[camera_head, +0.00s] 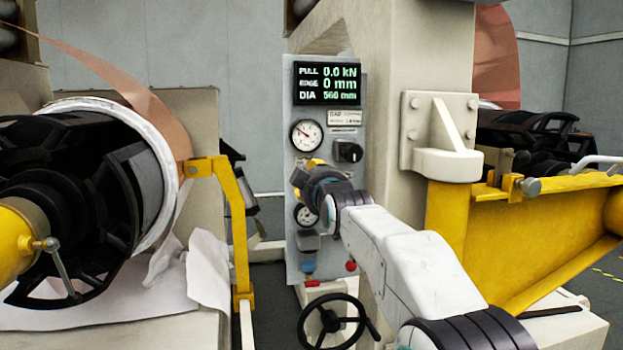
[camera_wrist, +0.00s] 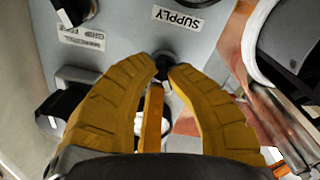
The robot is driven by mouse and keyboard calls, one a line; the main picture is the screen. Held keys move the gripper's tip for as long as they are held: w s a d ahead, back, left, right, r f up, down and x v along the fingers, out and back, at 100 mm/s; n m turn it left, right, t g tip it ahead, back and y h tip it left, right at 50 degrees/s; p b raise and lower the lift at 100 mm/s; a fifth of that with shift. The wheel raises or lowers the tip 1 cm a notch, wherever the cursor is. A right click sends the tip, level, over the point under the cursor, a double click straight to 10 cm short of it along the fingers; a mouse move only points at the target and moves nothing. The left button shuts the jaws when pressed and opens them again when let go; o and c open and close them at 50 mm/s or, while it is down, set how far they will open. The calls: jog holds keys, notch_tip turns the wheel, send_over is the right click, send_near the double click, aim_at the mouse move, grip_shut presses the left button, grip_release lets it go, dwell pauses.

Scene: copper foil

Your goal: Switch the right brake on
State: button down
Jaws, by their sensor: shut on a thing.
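The grey control panel (camera_head: 326,125) stands in the middle of the head view, with my gripper (camera_head: 305,178) against its middle. In the wrist view my gripper's yellow fingers (camera_wrist: 168,68) close on a small dark knob (camera_wrist: 162,57) on the panel face. An upside-down SUPPLY label (camera_wrist: 178,20) is just beyond it. In the head view my gripper hides this knob. A black rotary knob (camera_head: 348,151) sits above and right of my gripper there. No brake label is readable, so I cannot tell which control is the right brake.
The panel has a green display (camera_head: 327,83), an upper gauge (camera_head: 306,135) and a lower gauge (camera_head: 306,215). A black handwheel (camera_head: 331,322) is below. A copper coil's black drum (camera_head: 90,185) is left. A yellow arm beam (camera_head: 530,235) is right.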

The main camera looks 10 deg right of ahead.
jog(key=shift+a+r, duration=0.1)
jog(key=shift+r, duration=0.05)
jog(key=c, duration=1.2)
grip_release()
jog(key=s, duration=1.2)
